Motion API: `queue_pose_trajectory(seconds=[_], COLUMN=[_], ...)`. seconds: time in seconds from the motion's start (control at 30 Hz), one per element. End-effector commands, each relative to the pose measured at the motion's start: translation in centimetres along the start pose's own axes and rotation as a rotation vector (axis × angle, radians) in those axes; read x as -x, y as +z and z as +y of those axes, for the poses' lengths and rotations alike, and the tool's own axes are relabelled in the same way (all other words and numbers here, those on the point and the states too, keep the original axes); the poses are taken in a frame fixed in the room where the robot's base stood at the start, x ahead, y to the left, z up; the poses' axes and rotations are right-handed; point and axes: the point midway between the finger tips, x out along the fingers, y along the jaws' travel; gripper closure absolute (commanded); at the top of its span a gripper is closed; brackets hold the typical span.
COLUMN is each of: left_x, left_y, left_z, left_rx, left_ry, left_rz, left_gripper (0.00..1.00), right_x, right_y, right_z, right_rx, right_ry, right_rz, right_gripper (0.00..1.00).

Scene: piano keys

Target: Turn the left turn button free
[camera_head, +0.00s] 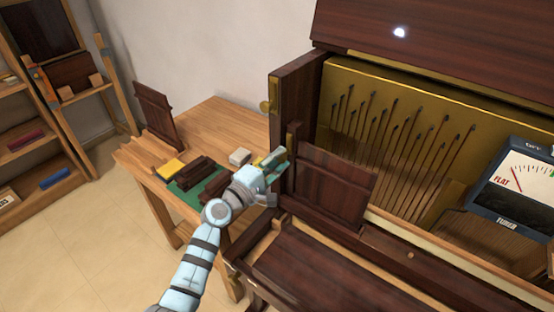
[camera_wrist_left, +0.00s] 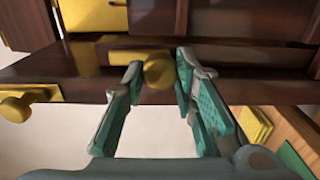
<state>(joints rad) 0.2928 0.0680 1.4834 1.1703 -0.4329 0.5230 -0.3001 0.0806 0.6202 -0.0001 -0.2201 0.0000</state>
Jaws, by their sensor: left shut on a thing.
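My left gripper (camera_head: 274,161) is at the left side of the open piano, beside the case's left end. In the left wrist view, its two fingers (camera_wrist_left: 158,66) stand on either side of a round brass knob (camera_wrist_left: 159,72), shut on it. The knob sits on the dark wood edge and looks like the turn button's. A brass plate or bar shows behind it; its exact angle is hard to tell. In the head view the fingers mostly hide this knob. My right gripper is in neither view.
Another brass knob (camera_head: 266,106) is higher on the case side. A dark panel (camera_head: 334,180) stands right of the gripper. A wooden table (camera_head: 208,125) behind holds a green mat, dark blocks and a yellow block (camera_head: 171,168). A tuner (camera_head: 515,185) sits at right.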

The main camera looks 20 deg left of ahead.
Motion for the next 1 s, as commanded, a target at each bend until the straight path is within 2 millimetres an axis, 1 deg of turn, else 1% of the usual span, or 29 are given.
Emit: queue_pose_trajectory(seconds=[0.03, 0.13, 0.17, 0.43, 0.53, 0.57, 0.67, 0.8, 0.9, 1.0], left_x=[0.0, 0.0, 0.0, 0.0, 0.8, 1.3, 3.7, 7.7, 10.1, 11.5], left_y=[0.0, 0.0, 0.0, 0.0, 0.0, 0.0, 0.0, -0.1, 0.0, 0.0], left_z=[-0.1, 0.0, 0.0, 0.0, -0.1, -0.1, -0.1, -0.2, -0.2, -0.1], left_rx=[0.0, 0.0, 0.0, -0.001, -0.001, -0.001, -0.003, -0.005, -0.003, -0.002], left_ry=[-0.001, -0.001, -0.001, -0.001, -0.002, -0.001, -0.003, -0.004, -0.004, -0.003], left_rz=[0.0, 0.0, 0.0, -0.001, 0.0, 0.0, -0.001, 0.001, -0.001, -0.001], left_gripper=[0.73, 0.57, 0.55, 0.55, 0.55, 0.55, 0.55, 0.55, 0.55, 0.55], right_x=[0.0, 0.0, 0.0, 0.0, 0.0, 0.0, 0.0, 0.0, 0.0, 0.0], right_y=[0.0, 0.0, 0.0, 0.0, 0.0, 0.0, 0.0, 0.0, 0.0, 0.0], right_z=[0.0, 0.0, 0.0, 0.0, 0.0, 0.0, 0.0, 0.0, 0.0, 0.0], right_rx=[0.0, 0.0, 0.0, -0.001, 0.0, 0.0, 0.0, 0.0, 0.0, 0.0], right_ry=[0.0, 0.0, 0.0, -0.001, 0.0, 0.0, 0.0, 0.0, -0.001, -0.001], right_rz=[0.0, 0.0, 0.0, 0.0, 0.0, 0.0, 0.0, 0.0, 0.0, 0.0], right_gripper=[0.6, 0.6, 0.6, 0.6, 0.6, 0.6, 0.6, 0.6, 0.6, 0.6])
